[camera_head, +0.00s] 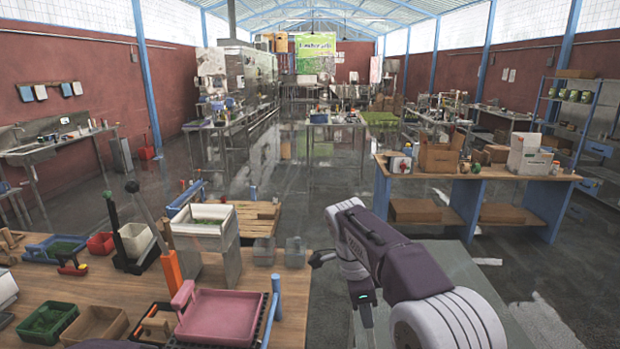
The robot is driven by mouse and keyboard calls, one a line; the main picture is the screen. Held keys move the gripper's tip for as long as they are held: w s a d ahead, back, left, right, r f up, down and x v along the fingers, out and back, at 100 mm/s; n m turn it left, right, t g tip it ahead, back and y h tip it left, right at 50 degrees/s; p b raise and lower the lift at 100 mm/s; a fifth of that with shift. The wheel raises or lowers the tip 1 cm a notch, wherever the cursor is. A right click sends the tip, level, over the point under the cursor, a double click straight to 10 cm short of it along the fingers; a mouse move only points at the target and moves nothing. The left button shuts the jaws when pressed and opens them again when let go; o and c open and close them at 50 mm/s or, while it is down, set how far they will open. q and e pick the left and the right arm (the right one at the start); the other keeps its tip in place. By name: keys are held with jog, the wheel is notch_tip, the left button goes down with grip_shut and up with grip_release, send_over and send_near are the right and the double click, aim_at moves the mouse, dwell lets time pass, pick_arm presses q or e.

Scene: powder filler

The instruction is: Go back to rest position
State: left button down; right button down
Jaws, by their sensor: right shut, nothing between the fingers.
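My right arm reaches forward from the lower right, over the grey surface and floor right of the wooden table (60,285). My left gripper is not in view. The powder filler, a white hopper (203,219) on a metal body, stands on the table, apart from my right gripper.
A pink tray (222,318) sits at the table's front right, with a green crate (48,322) further left. Two clear containers (295,252) stand at the back right edge. A blue-legged bench (480,178) with boxes stands beyond my right arm. Floor between is open.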

jog(key=s+d+f+n+y, duration=0.1)
jog(key=s+d+f+n, duration=0.1)
jog(key=s+f+n, duration=0.6)
jog(key=s+d+f+n+t+y+b, duration=0.1)
jog(key=s+d+f+n, duration=0.2)
jog(key=s+f+n, duration=0.5)
jog(key=shift+s+d+f+n+y, duration=0.25)
jog(key=shift+s+f+n+y, duration=0.15)
jog(key=shift+s+n, duration=0.45)
